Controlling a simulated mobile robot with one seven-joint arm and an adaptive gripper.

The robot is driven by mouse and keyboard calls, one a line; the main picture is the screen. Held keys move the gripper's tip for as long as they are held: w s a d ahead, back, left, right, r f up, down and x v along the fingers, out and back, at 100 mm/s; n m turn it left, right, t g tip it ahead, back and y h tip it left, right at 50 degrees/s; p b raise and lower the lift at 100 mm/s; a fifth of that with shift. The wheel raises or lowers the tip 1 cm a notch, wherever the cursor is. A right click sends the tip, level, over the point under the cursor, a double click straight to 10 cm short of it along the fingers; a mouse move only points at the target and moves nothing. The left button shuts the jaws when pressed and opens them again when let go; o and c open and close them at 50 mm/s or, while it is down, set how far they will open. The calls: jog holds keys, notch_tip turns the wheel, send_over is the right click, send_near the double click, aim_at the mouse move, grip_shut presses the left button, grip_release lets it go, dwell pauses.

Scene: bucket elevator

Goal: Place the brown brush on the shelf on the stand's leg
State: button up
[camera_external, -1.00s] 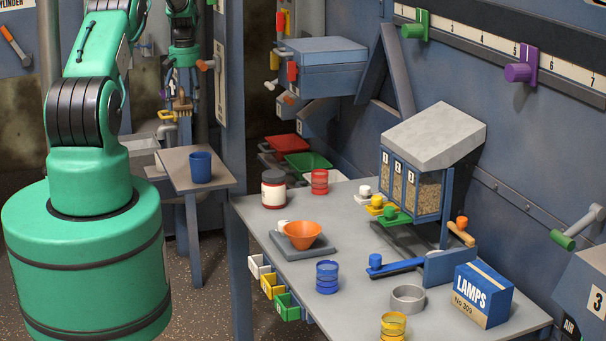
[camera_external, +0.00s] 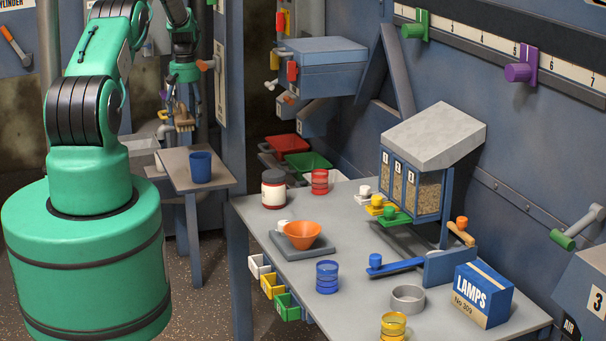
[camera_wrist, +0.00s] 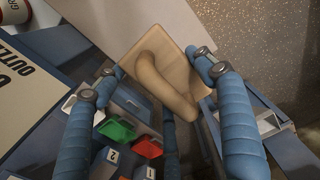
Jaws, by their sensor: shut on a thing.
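The brown brush (camera_external: 185,121) hangs in my gripper (camera_external: 183,108) at the back left in the external view, near the small grey-topped stand (camera_external: 222,181). In the wrist view the brush's curved tan handle (camera_wrist: 163,85) and its flat wooden block lie between the blue fingers of my gripper (camera_wrist: 154,74). My gripper is shut on the brush. The exact contact of the fingers with it is hard to see. In the external view the stand's leg (camera_external: 193,235) runs down to the floor. I cannot clearly make out the shelf on it.
A blue cup (camera_external: 201,167) stands on the small stand. A pale bin (camera_external: 143,151) is left of it, and a blue upright panel (camera_external: 234,90) stands to its right. In the wrist view, green (camera_wrist: 117,130) and red (camera_wrist: 148,147) bins show below, with speckled floor at upper right.

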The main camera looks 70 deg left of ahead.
send_over(189, 153)
jog(key=shift+f, duration=2.25)
jog(key=shift+f+p, duration=0.3)
jog(key=shift+f, duration=1.8)
jog(key=shift+f, duration=0.1)
jog(key=o, duration=1.3)
jog(key=shift+c, duration=0.2)
jog(key=shift+r+b, duration=0.5)
jog(key=shift+r, duration=5.6)
